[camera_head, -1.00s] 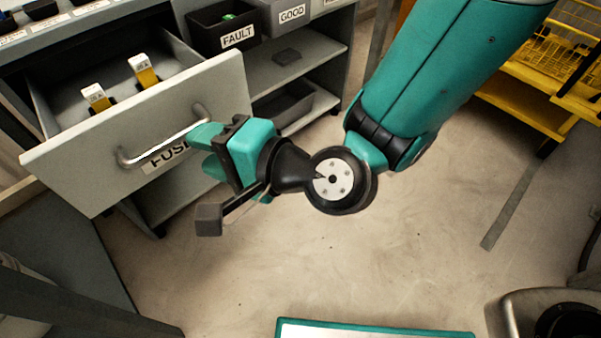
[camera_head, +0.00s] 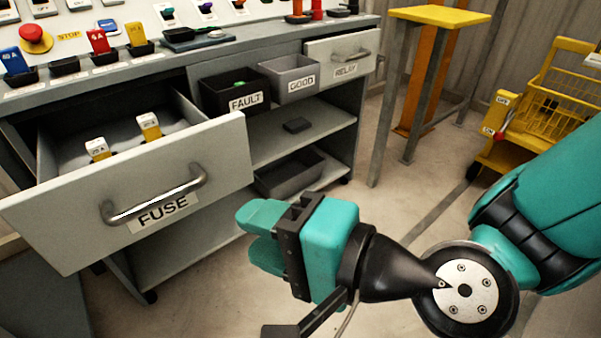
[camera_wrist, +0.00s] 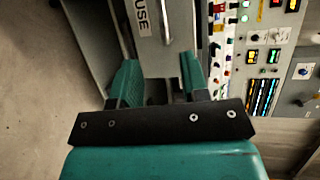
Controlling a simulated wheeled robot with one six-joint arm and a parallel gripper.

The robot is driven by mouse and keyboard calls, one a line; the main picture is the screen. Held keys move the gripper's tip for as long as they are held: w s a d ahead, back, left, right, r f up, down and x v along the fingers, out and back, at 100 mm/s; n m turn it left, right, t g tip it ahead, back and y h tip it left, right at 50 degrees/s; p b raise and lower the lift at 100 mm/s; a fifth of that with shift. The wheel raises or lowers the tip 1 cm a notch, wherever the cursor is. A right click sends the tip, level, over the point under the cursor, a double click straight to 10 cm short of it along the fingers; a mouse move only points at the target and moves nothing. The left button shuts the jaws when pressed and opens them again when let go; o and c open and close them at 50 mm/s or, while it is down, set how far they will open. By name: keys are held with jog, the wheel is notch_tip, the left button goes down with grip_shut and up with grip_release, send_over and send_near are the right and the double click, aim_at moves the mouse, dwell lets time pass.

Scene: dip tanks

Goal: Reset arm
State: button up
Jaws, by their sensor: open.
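My gripper (camera_head: 262,236) is at the lower middle of the head view, to the right of the pulled-out FUSE drawer (camera_head: 60,228) and clear of its handle (camera_head: 155,200). Its two teal fingers stand apart with nothing between them. In the wrist view the open fingers (camera_wrist: 158,82) point toward the grey drawer front (camera_wrist: 155,55) with its FUSE label, a little way off. My teal arm comes in from the right of the head view. The drawer is open and holds two yellow-and-white fuses (camera_head: 149,126).
A black FAULT bin (camera_head: 215,95) and a grey GOOD bin (camera_head: 292,85) stand on the bench's upper shelf, beside a shut RELAY drawer (camera_head: 318,55). A yellow-topped stand (camera_head: 430,16) and yellow cart (camera_head: 545,110) are at the right. The floor between is clear.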

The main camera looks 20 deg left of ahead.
jog(key=w+d+r+n+g+h, duration=0.1)
jog(key=d+n+h, duration=0.45)
jog(key=d, duration=0.75)
jog(key=w+d+r+n+g+h, duration=0.15)
jog(key=d+n+h, duration=0.35)
jog(key=d, duration=0.7)
notch_tip(320, 180, up, 35)
jog(key=s+d+p, duration=0.1)
jog(key=p, duration=3.5)
jog(key=shift+m+h, duration=0.35)
jog(key=shift+h, duration=0.1)
jog(key=shift+s, duration=0.1)
